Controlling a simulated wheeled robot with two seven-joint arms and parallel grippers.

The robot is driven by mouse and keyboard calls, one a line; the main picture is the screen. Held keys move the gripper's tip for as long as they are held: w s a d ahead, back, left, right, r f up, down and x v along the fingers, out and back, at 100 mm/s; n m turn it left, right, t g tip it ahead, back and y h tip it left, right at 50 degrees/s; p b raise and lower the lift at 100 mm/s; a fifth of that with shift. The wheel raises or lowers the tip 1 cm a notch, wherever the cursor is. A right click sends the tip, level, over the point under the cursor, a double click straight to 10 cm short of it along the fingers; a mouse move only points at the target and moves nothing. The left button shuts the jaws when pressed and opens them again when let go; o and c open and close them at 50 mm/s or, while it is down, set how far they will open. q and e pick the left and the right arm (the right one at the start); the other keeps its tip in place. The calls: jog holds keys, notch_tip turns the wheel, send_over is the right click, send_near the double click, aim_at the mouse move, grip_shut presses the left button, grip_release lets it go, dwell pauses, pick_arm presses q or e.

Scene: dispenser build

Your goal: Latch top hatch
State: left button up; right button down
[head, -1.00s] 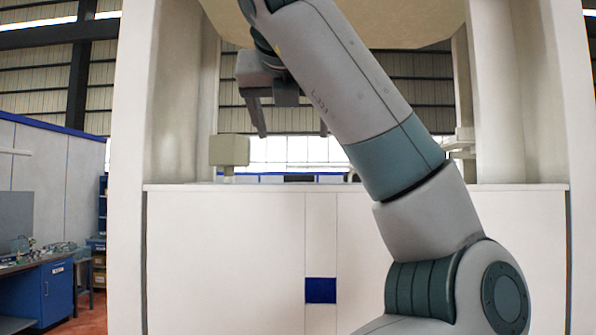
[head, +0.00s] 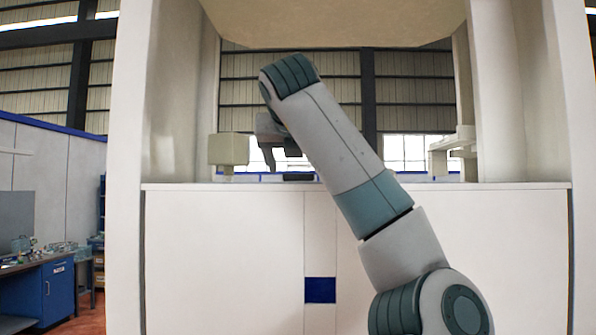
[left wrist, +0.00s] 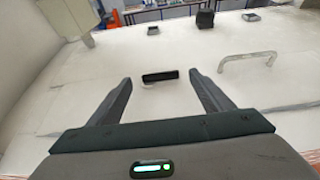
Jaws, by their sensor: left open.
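My left gripper (head: 274,160) is low over the ledge of the white cabinet in the head view, partly hidden behind my arm. In the left wrist view it is open and empty, its two dark fingers pointing at a white flat surface (left wrist: 100,70). A dark slot-like piece (left wrist: 160,77) shows between the fingertips, with no clear contact. A pale bar handle (left wrist: 248,61) stands on the surface to the right. Faint seams cross the surface; I cannot tell which panel is the top hatch or whether it is latched. My right gripper is not in view.
A beige block (head: 229,149) stands on the ledge left of the gripper. A pale bracket (head: 452,152) is at the right. A large beige body (head: 340,22) hangs above. A small black block (left wrist: 205,18) stands beyond the slot. White posts flank the opening.

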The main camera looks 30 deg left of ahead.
pick_arm(q)
jog(key=shift+x, duration=1.8)
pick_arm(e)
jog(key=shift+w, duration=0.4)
pick_arm(q)
jog(key=c, duration=1)
jog(key=shift+c, duration=0.2)
